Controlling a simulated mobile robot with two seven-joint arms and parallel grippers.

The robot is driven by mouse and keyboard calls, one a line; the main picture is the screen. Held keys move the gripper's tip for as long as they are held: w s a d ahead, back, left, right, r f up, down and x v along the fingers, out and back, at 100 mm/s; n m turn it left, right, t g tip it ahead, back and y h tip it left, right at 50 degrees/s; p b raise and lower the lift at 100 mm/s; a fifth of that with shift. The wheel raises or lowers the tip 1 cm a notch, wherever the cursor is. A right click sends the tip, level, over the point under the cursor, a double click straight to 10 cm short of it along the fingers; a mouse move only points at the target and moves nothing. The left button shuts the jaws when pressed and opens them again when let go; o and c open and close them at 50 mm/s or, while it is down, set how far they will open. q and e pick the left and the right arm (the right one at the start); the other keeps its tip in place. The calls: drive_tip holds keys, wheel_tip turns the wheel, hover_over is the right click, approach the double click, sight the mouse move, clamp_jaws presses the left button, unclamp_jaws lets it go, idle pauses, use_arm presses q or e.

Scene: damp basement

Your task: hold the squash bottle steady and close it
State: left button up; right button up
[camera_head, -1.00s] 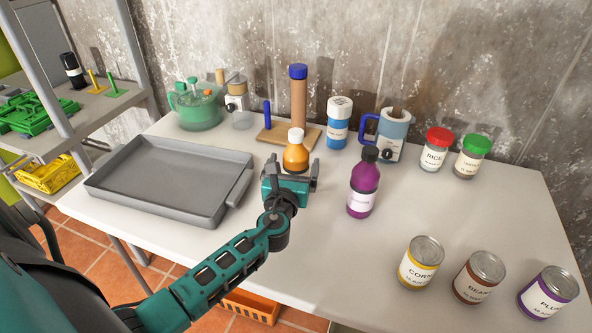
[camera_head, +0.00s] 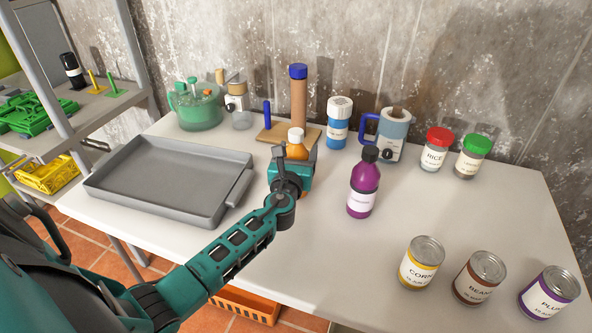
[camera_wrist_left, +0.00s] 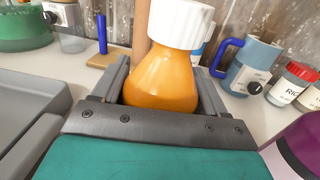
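An orange bottle with a white cap (camera_head: 296,147) stands upright on the table; it fills the middle of the left wrist view (camera_wrist_left: 163,80). I cannot read a name on it, so whether it is the squash bottle is not certain. My left gripper (camera_head: 293,160) is low at the bottle, with one finger on each side of its body (camera_wrist_left: 162,75). The fingers look spread, and I cannot tell whether they touch it. The white cap sits on the neck; how tight it is cannot be seen. My right gripper is in neither view.
A purple bottle with a black cap (camera_head: 364,185) stands close on the right. A grey tray (camera_head: 130,203) lies left. A wooden board with posts (camera_head: 309,137), a white-capped blue bottle (camera_head: 338,124) and a blue-handled jug (camera_head: 393,137) stand behind. Several cans (camera_head: 421,263) are front right.

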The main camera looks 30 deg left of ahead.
use_arm(q)
drive_tip(key=c, duration=0.9)
drive_tip(key=shift+r, duration=0.1)
drive_tip(key=shift+r+p, duration=0.3)
drive_tip(key=shift+r, duration=0.1)
wheel_tip(320, 180, up, 9)
drive_tip(key=p, duration=0.5)
wheel_tip(320, 180, up, 10)
drive_tip(key=shift+r+b, duration=0.1)
drive_tip(key=shift+b, duration=0.4)
